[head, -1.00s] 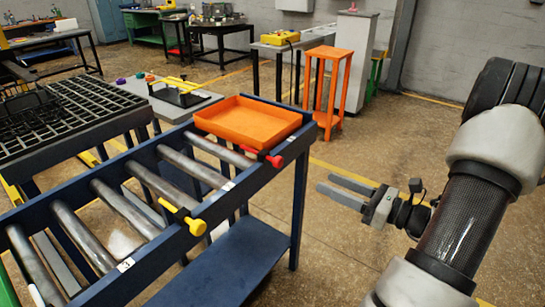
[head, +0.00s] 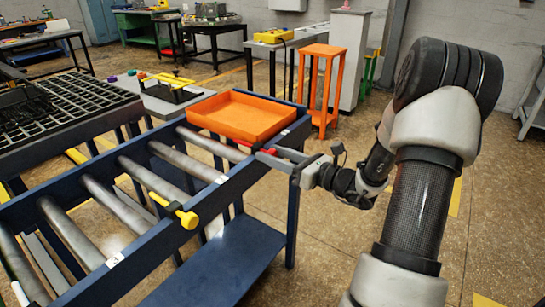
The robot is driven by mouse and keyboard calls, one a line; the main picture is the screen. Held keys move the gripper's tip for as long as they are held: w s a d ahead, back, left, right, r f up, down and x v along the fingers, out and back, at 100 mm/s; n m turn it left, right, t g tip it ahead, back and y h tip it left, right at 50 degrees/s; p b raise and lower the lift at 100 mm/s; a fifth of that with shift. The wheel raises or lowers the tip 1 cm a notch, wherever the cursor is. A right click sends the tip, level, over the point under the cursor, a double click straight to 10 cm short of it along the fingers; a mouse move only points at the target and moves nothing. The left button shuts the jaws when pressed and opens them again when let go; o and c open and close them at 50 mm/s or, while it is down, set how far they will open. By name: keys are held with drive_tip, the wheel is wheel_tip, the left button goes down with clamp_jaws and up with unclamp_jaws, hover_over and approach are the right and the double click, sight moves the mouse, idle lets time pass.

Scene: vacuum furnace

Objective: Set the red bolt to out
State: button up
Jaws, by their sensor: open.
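The red bolt (head: 243,143) is on the near rail of the blue roller table, just in front of the orange tray, in the head view. Only a small red part of it shows; my gripper covers the rest. My gripper (head: 268,156) is open, with its two fingers pointing left at the red bolt's place on the rail. I cannot tell whether the fingers are around the bolt or only in front of it.
The orange tray (head: 213,124) sits on the rollers at the far end of the blue roller table (head: 150,262). A yellow bolt (head: 180,213) is nearer on the same rail. An orange stand (head: 326,62) is behind. Floor to the right is open.

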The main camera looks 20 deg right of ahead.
drive_tip(key=shift+w+a, duration=0.15)
drive_tip(key=shift+w, duration=0.05)
clamp_jaws()
drive_tip(key=p+v, duration=0.2)
drive_tip(key=v, duration=0.5)
drive_tip(key=shift+s+f, duration=0.1)
drive_tip(key=shift+s, duration=0.1)
unclamp_jaws()
